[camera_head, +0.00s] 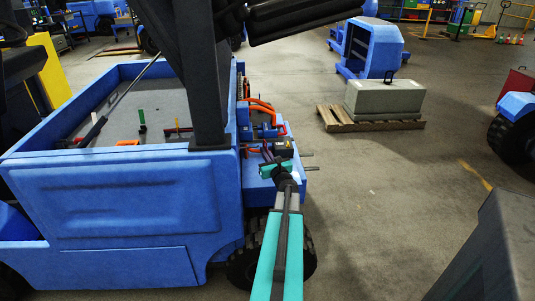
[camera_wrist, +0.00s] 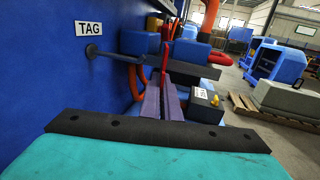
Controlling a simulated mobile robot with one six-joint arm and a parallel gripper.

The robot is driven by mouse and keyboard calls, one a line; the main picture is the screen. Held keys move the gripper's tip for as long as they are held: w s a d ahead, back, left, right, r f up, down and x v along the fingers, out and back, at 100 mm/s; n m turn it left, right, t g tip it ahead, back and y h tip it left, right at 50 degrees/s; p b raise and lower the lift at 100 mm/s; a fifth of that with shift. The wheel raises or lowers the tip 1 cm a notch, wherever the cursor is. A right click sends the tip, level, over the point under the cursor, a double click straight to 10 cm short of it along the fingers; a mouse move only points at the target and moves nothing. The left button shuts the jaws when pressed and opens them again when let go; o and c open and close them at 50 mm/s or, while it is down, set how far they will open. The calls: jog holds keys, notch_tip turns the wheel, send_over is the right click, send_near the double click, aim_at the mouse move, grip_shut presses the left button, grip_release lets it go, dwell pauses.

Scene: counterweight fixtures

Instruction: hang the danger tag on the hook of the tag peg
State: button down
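The tag peg (camera_wrist: 112,54) is a dark rod standing out from a blue wall, below a white label reading TAG (camera_wrist: 88,28), in the wrist view. My gripper (camera_wrist: 162,82) points forward with its two fingers close together, to the right of the peg and apart from it. A thin red piece, seen nearly edge-on, rises between the fingertips; it looks like the danger tag (camera_wrist: 165,58). Its hole and face cannot be made out. Nothing hangs on the peg. In the head view my gripper is small and cluttered at the blue vehicle's rear corner.
Orange hoses (camera_wrist: 208,16) and blue blocks (camera_wrist: 140,42) lie beyond. The blue vehicle (camera_head: 130,205) fills the left; a grey block (camera_head: 384,97) rests on a pallet on otherwise open floor.

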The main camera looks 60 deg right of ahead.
jog(key=w+a+b, duration=0.1)
jog(key=w+a+f, duration=0.1)
jog(key=w, duration=0.1)
jog(key=shift+w+a+b, duration=0.1)
jog(key=shift+a+b, duration=0.1)
jog(key=shift+b, duration=0.2)
dwell(0.4)
jog(key=shift+w+a+f+b, duration=0.15)
jog(key=shift+w+f+b, duration=0.05)
jog(key=shift+b, duration=0.35)
dwell(0.6)
jog(key=c, duration=1.9)
grip_release()
jog(key=shift+c, duration=0.2)
jog(key=shift+s+a, duration=0.1)
